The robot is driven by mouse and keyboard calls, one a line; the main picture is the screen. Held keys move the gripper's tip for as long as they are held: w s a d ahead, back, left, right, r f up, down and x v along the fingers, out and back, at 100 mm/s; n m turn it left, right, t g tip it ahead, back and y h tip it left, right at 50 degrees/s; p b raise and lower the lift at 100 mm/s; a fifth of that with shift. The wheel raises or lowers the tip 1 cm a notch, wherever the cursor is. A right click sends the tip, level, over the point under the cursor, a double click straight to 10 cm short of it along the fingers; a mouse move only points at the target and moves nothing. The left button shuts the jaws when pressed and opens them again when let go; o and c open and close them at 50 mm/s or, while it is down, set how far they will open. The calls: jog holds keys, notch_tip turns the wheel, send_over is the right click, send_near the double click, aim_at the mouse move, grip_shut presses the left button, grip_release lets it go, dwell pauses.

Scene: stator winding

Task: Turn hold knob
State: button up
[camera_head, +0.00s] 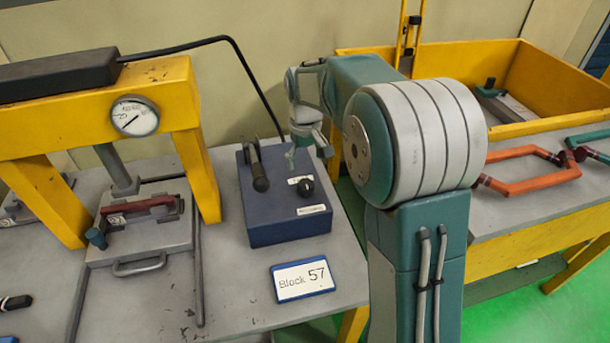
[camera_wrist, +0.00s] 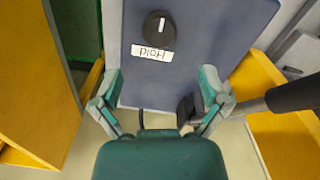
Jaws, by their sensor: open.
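The hold knob (camera_head: 306,187) is a round black knob on top of the blue control box (camera_head: 290,228). In the wrist view the knob (camera_wrist: 160,25) shows a white pointer line, beside a white label (camera_wrist: 152,53) that appears upside down and reads "Hold". My gripper (camera_head: 308,152) is over the far part of the box, behind the knob in the head view. In the wrist view my gripper (camera_wrist: 160,88) is open and empty, its green-grey fingers wide apart. The knob lies beyond the fingertips, roughly centred between them, and nothing touches it.
A black-handled lever (camera_head: 258,168) rises from the box's left side, close to one finger in the wrist view. A yellow press frame (camera_head: 160,95) with a gauge (camera_head: 134,116) stands left. A "Block 57" sign (camera_head: 303,279) lies in front. A yellow bin (camera_head: 560,80) is right.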

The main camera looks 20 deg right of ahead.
aim_at(305, 183)
jog(key=shift+r, duration=1.75)
jog(key=s+r+m+t, duration=0.1)
jog(key=s+r, duration=0.3)
jog(key=s, duration=0.3)
jog(key=s+r+m+t, duration=0.1)
jog(key=s+r+t, duration=0.15)
jog(key=s, duration=0.45)
jog(key=s+f+m+t, duration=0.1)
jog(key=s+t, duration=0.1)
jog(key=s, duration=1.1)
jog(key=shift+s+f, duration=0.3)
jog(key=shift+s, duration=0.1)
